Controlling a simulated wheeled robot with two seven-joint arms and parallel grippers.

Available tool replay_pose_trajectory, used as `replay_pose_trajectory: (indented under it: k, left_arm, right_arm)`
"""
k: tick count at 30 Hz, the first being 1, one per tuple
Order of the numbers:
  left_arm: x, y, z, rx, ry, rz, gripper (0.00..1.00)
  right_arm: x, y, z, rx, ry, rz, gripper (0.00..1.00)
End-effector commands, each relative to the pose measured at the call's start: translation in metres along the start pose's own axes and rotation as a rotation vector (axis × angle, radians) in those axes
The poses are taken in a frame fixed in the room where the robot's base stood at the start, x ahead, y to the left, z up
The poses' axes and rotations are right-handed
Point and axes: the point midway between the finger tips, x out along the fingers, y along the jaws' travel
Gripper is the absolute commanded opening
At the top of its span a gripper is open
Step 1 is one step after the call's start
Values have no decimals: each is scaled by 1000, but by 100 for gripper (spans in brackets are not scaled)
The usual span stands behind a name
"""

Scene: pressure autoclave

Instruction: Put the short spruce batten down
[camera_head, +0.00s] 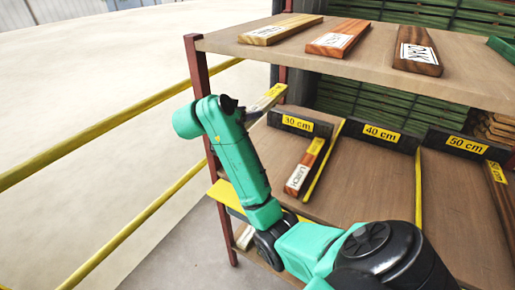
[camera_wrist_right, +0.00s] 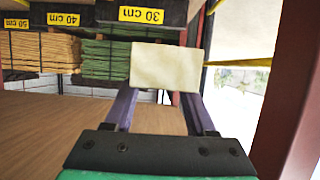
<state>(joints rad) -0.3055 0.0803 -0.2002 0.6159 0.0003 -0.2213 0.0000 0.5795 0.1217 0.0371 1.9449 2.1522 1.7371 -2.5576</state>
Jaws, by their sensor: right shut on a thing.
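My right gripper (camera_wrist_right: 162,97) is shut on the short spruce batten, a pale piece whose blank end face (camera_wrist_right: 166,67) fills the space between the fingertips in the wrist view. In the head view the batten (camera_head: 268,97) sticks out beyond my right wrist, at the left end of the lower shelf (camera_head: 345,190), left of the black 30 cm sign (camera_head: 299,124). It appears held above the shelf board; the exact gap cannot be told. My wrist hides most of the fingers there. My left gripper is not in view.
A larch batten (camera_head: 299,178) lies in the 30 cm bay beside a yellow divider (camera_head: 324,160). The 40 cm bay (camera_head: 382,180) is bare. The upper shelf (camera_head: 355,63) carries three labelled boards. A red post (camera_head: 198,75) and yellow rails (camera_head: 100,128) stand at the left.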

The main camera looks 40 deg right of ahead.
Motion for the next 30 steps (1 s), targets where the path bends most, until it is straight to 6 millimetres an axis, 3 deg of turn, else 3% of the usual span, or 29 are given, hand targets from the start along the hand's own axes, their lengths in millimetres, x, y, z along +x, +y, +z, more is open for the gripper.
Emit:
replay_pose_trajectory:
  k: [9, 12, 21, 30]
  left_arm:
    - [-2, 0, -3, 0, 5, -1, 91]
    - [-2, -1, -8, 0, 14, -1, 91]
    - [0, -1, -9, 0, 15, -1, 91]
    - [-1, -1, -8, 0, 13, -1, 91]
  right_arm:
    - [39, 0, 98, -10, 1, 1, 0]
    - [49, -1, 122, -8, 1, 0, 0]
    - [68, -2, 170, -5, 2, -1, 0]
    - [70, -3, 175, -2, 2, -2, 0]
